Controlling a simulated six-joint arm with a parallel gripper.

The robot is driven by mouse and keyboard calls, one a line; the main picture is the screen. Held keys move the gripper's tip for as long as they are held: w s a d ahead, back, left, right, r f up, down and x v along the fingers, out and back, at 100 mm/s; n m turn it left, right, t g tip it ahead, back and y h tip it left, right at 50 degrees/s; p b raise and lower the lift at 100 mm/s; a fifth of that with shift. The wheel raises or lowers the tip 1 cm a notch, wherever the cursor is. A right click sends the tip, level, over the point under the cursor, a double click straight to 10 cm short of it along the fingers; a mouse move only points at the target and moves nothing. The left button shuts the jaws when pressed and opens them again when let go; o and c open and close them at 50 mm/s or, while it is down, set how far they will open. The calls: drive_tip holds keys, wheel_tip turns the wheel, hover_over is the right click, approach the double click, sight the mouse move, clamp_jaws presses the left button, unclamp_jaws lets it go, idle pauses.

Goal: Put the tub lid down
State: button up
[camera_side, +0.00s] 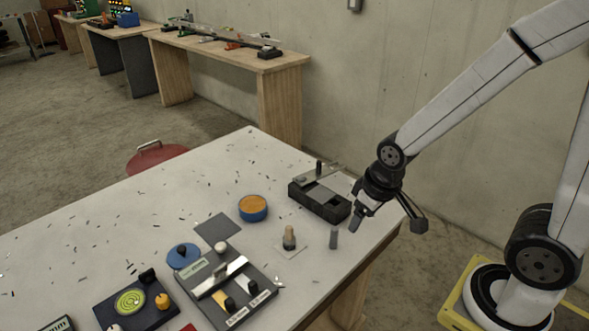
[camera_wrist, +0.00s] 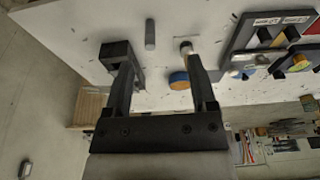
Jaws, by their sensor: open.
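The tub lid (camera_side: 178,259) is a blue disc with a black knob. It lies on the white table at the left edge of a grey panel, knob up. The blue tub (camera_side: 252,214) stands open behind it, with orange contents; its orange top shows in the wrist view (camera_wrist: 179,80). My gripper (camera_side: 358,217) is open and empty, above the right edge of the table, well to the right of the lid. In the wrist view the two fingers (camera_wrist: 160,72) are spread apart with nothing between them.
A grey cylinder (camera_side: 333,238) stands close to my gripper, and a black fixture (camera_side: 322,203) is just left of it. A bare dark square mat (camera_side: 213,226) lies near the lid. A peg on a small plate (camera_side: 289,240) and grey panel (camera_side: 236,290) crowd the middle.

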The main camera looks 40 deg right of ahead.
drive_tip(key=m+t+y, duration=0.2)
drive_tip(key=m+y, duration=0.4)
drive_tip(key=m, duration=1.9)
approach(182, 248)
drive_tip(key=shift+x, duration=2.05)
drive_tip(key=shift+w, duration=0.1)
drive_tip(key=shift+x, duration=2.5)
clamp_jaws()
